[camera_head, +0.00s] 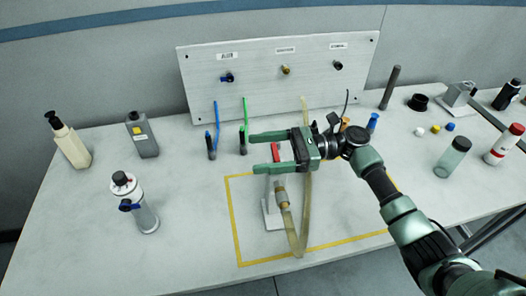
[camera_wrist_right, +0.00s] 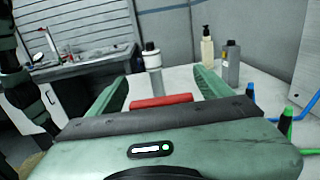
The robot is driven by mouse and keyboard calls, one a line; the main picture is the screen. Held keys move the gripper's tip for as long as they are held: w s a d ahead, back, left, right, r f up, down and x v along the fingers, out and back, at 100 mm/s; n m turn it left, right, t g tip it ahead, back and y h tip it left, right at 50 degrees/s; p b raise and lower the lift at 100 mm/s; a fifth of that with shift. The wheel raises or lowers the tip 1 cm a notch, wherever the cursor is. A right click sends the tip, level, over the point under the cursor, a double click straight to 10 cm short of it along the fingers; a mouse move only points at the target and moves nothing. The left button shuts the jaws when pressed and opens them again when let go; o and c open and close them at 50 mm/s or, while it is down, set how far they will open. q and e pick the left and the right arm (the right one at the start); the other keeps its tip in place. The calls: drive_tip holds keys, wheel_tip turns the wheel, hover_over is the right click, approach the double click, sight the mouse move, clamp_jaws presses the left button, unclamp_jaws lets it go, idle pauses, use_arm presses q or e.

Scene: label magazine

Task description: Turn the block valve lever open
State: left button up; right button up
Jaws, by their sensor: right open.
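The red lever (camera_head: 276,152) of the block valve shows between the two fingers of my right gripper (camera_head: 253,153) in the head view. In the right wrist view the red lever (camera_wrist_right: 161,101) lies crosswise between the open fingers (camera_wrist_right: 162,80), close to the palm. The fingers are apart, and I cannot tell whether either touches the lever. The valve body (camera_head: 281,193) has a brass-coloured fitting with a pale hose (camera_head: 291,230) on it, on a light stand inside a yellow taped outline. My gripper hides part of the valve. My left gripper is not in view.
A white panel (camera_head: 225,100) with several ports stands behind. Blue (camera_head: 211,145) and green (camera_head: 242,140) hose ends stand left of my gripper. A canister with a black cap (camera_head: 146,218) and two bottles stand further left. Bottles and small parts lie right.

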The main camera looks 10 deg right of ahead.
drive_tip(key=d+b, duration=0.2)
drive_tip(key=d, duration=0.5)
drive_tip(key=shift+s+d, duration=0.2)
drive_tip(key=shift+d, duration=0.2)
